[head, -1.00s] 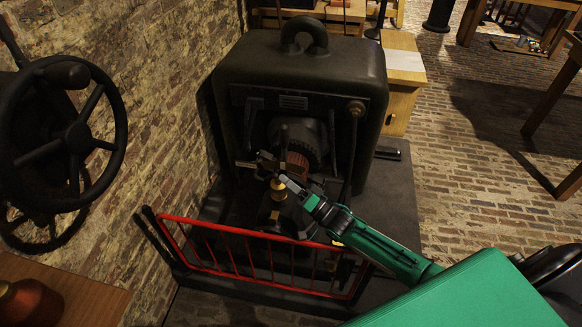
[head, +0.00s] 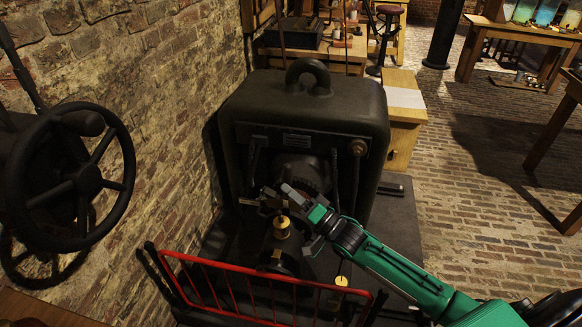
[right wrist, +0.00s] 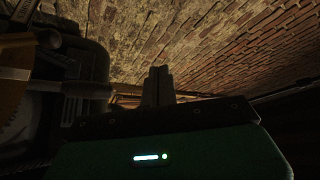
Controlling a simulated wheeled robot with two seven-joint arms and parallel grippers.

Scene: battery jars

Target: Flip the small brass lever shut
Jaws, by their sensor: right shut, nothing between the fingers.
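My right gripper (head: 289,191) comes in from the lower right on a green arm. Its fingers are together and empty, in front of the dark machine (head: 362,105) and above a small upright brass fitting (head: 282,228). A short brownish arm or handle (head: 262,201) sticks out left beside the fingertips; I cannot tell whether it is the lever or whether they touch. In the right wrist view the closed fingers (right wrist: 158,87) point at brickwork, with a dark rod (right wrist: 88,90) and a brass-coloured part (right wrist: 10,92) at left. My left gripper is out of view.
A red railing (head: 225,308) stands in front of the machine. A black handwheel (head: 88,180) is on the brick wall at left. A small brass piece (head: 342,281) shows low, beside my arm.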

